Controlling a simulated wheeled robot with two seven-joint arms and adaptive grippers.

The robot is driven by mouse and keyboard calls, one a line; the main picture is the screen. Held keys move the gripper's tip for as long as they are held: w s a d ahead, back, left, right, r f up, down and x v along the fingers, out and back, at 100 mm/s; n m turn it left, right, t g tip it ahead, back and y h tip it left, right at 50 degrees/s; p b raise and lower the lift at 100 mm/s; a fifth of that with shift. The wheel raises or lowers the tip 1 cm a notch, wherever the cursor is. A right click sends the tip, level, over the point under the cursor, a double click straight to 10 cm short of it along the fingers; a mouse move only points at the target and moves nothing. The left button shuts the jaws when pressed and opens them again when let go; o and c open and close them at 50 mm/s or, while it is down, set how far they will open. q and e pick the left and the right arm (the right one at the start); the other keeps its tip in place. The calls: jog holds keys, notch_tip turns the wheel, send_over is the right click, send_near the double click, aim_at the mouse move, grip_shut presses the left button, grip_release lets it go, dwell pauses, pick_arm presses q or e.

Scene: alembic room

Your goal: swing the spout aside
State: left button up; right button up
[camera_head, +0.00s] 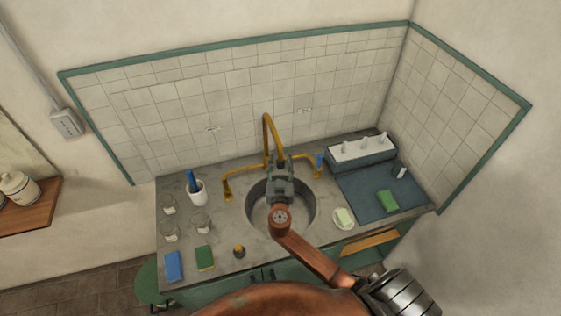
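The brass spout (267,130) rises in a tall arch behind the round sink (293,218) set in the grey counter. Its lower end is hidden behind my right gripper. My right gripper (278,164) is over the sink, close to the spout. From this view I cannot tell whether it touches the spout, or whether its fingers are open or shut. My copper-coloured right arm comes in from the lower right. A brass tap branch stands at the left (229,184) and another at the right (304,158) of the spout. My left gripper is not in view.
On the left of the counter stand a white cup with blue handles (197,193), several glass jars (171,231), a blue sponge (174,266) and a green sponge (205,257). On the right are a soap dish (343,219), a blue-grey mat (365,205) and a bottle rack (362,160). A tiled wall (220,105) closes the back.

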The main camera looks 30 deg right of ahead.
grip_shut()
dwell(0.3)
dwell(0.3)
